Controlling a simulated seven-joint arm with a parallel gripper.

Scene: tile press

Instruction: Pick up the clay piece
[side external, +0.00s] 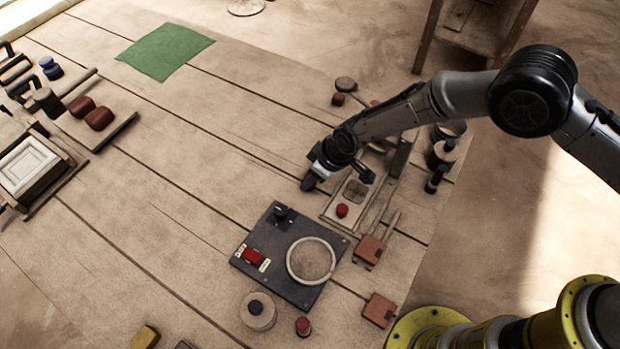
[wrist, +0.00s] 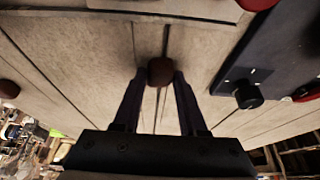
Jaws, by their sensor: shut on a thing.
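The clay piece (wrist: 160,72) is a small, rounded, reddish-brown lump in the wrist view. It sits between the fingertips of my gripper (wrist: 160,80), which is shut on it. Planks show behind it; I cannot tell how far it is above them. In the side view my gripper (side external: 310,182) points down over the table, just beyond the dark panel and left of the tool tray. The clay in it cannot be made out there. Two more red-brown clay lumps (side external: 98,118) lie on a wooden board at the left.
The dark panel (side external: 262,232) has a black knob, a red switch and a round plate. A framed press (side external: 29,166) stands at far left, a green cloth (side external: 165,51) at the back. The table's middle is clear.

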